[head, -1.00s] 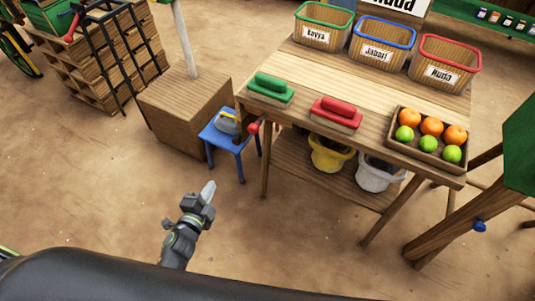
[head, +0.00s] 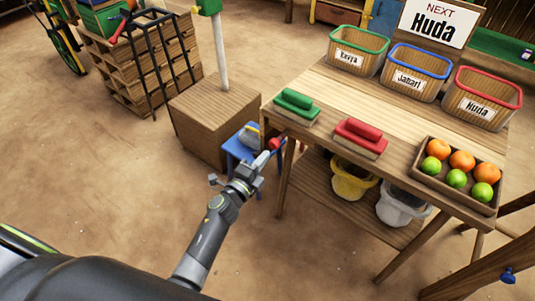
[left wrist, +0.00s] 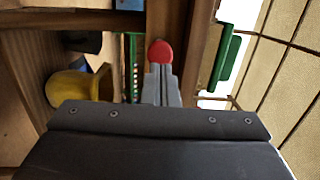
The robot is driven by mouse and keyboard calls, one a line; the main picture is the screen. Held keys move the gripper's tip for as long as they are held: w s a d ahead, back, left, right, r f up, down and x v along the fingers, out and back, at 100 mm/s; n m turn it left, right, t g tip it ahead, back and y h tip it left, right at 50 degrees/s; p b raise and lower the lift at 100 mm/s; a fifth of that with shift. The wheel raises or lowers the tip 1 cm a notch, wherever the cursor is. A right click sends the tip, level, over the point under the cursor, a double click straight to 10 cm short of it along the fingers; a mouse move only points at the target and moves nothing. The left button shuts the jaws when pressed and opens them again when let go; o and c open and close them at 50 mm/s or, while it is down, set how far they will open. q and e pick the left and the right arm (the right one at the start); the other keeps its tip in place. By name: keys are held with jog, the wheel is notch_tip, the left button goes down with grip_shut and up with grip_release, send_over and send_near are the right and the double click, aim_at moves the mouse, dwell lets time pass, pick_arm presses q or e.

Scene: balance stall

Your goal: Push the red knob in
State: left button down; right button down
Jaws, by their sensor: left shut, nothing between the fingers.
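The red knob (head: 275,143) is at the left end of the wooden table, by the front left leg. In the left wrist view the round red knob (left wrist: 160,50) is straight ahead of the fingertips. My left gripper (head: 262,159) is shut and empty, with its tips right at the knob. In the left wrist view its fingers (left wrist: 160,72) overlap the knob's lower edge; I cannot tell whether they touch it. My right gripper is not in view.
The wooden table (head: 330,88) bears a green block (head: 296,103), a red block (head: 360,137), a fruit tray (head: 420,178) and labelled baskets. A blue stool (head: 236,150) stands close to the gripper. Yellow (head: 352,182) and white (head: 397,207) buckets sit below.

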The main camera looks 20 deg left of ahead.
aim_at(274, 146)
pick_arm(q)
jog(key=shift+x, duration=1.4)
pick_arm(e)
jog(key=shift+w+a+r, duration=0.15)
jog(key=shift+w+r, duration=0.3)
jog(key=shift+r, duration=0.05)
